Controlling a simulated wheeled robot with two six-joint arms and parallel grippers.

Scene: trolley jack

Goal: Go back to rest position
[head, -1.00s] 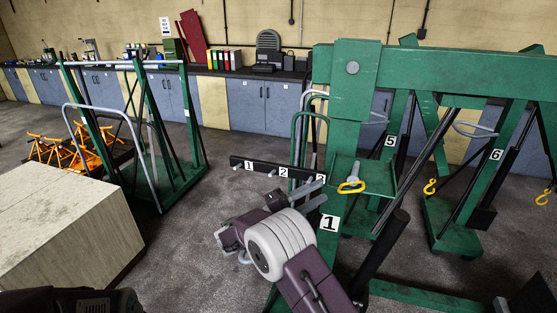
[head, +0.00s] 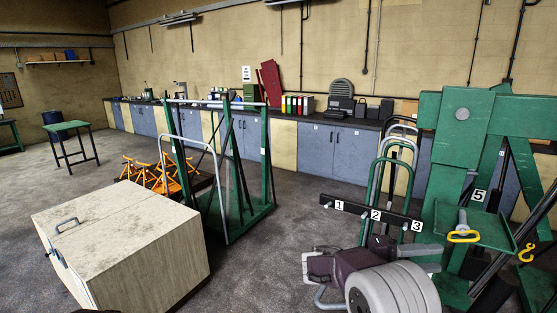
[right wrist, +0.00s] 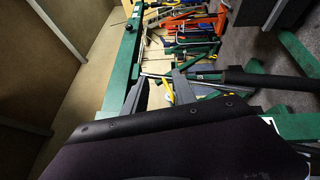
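My right gripper (head: 428,259) is at the lower right of the head view, on my purple and grey arm. Its two grey fingers point right, just below the end of the black numbered bar (head: 372,214) and left of the green crane (head: 452,160). The fingers are apart with nothing seen held between them. In the right wrist view the gripper (right wrist: 160,88) also shows spread fingers, in front of a green beam (right wrist: 122,62) and several tools behind. Contact with the crane cannot be told. My left gripper is not in view.
A pale cabinet (head: 140,235) stands at lower left. Behind it are orange stands (head: 150,172) and a green rack (head: 247,215). A green table (head: 70,128) stands far left. Floor between cabinet and arm is clear.

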